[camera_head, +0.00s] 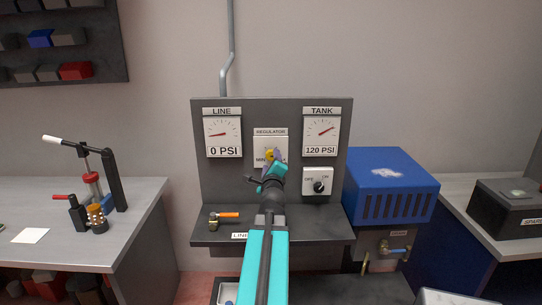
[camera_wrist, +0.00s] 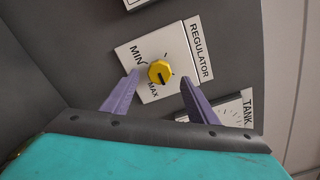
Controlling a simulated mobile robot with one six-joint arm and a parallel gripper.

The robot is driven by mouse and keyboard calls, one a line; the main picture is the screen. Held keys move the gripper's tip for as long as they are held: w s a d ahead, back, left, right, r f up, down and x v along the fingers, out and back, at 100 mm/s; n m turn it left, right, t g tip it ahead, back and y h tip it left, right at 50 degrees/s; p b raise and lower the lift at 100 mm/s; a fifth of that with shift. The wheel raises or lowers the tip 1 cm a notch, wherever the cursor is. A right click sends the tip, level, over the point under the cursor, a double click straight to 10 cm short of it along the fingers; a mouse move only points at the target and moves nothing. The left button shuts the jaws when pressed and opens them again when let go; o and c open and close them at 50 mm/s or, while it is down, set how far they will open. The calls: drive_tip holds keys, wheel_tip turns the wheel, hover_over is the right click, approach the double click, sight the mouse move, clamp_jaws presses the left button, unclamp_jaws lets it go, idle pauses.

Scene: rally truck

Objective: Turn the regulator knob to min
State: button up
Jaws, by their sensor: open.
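The yellow regulator knob (camera_wrist: 160,72) sits on a white plate (camera_wrist: 150,52) with MIN and MAX labels. In the wrist view, its dark mark points down toward the MAX label. In the head view, the knob (camera_head: 269,154) is partly hidden by my gripper (camera_head: 276,158). My gripper also shows in the wrist view (camera_wrist: 160,77). Its purple fingers are open, one on each side of the knob in the picture, with gaps to it. I cannot tell whether the tips reach as deep as the knob.
The grey panel (camera_head: 331,115) also carries a LINE gauge (camera_head: 222,133) reading 0 PSI, a TANK gauge (camera_head: 320,131) reading 120 PSI and an OFF/ON switch (camera_head: 318,186). An orange-handled valve (camera_head: 226,215) is on the shelf below. A blue box (camera_head: 390,185) stands right.

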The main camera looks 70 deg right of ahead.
sight(271, 156)
drive_tip(key=shift+x, duration=2.25)
drive_tip(key=shift+c, duration=0.4)
drive_tip(key=c, duration=1)
